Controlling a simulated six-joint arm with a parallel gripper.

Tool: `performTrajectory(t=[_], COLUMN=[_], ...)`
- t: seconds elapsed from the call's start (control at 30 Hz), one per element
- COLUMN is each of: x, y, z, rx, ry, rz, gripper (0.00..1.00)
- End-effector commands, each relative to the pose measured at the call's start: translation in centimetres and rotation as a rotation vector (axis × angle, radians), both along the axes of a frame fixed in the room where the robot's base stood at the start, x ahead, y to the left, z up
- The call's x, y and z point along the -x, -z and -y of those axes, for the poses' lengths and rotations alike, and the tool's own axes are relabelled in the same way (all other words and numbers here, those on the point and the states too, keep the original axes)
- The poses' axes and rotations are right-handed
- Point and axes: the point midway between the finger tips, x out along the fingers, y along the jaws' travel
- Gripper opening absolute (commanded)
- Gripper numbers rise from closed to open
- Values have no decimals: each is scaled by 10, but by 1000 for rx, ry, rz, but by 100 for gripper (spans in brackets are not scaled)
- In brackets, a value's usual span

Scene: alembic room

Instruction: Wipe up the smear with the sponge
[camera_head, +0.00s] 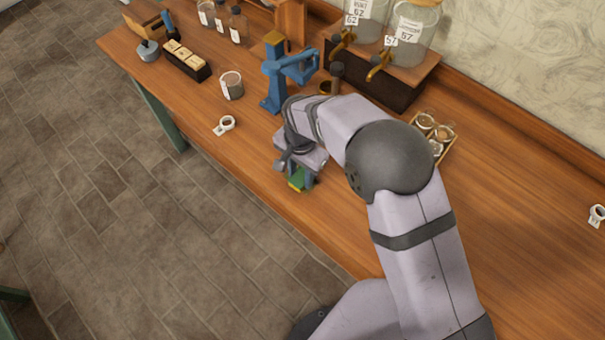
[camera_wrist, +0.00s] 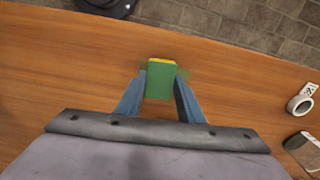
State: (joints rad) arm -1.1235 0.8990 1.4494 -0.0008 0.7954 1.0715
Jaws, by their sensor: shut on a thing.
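The sponge (camera_wrist: 160,84) is a green block with a yellow edge. My gripper (camera_wrist: 162,74) is shut on it, one blue-grey finger on each side. In the head view my gripper (camera_head: 299,172) is low over the wooden bench near its front edge, and the sponge (camera_head: 296,182) shows below the fingers. A faint greenish smear (camera_wrist: 185,73) shows on the wood beside the sponge in the wrist view. The sponge and fingers hide part of it. I cannot tell whether the sponge touches the wood.
Large glass jars with taps (camera_head: 413,35) stand behind. A tray of small glass jars (camera_head: 446,153) is right. The bench's front edge is close.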

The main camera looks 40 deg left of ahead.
Motion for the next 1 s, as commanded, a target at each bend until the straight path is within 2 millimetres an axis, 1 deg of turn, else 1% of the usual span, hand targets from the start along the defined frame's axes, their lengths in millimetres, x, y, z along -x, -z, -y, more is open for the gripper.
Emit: performTrajectory(t=[0.13, 0.3, 0.33, 0.8, 1.0], x=[0, 0, -1, -12, -12], y=[1, 1, -1, 0, 1], z=[-15, -28, -23, 20, -1], rx=[-3, -3, -2, 2, -2], ry=[-2, -2, 0, 1, -2], rz=[1, 1, 0, -1, 1], gripper=[13, 13, 13, 13, 13])
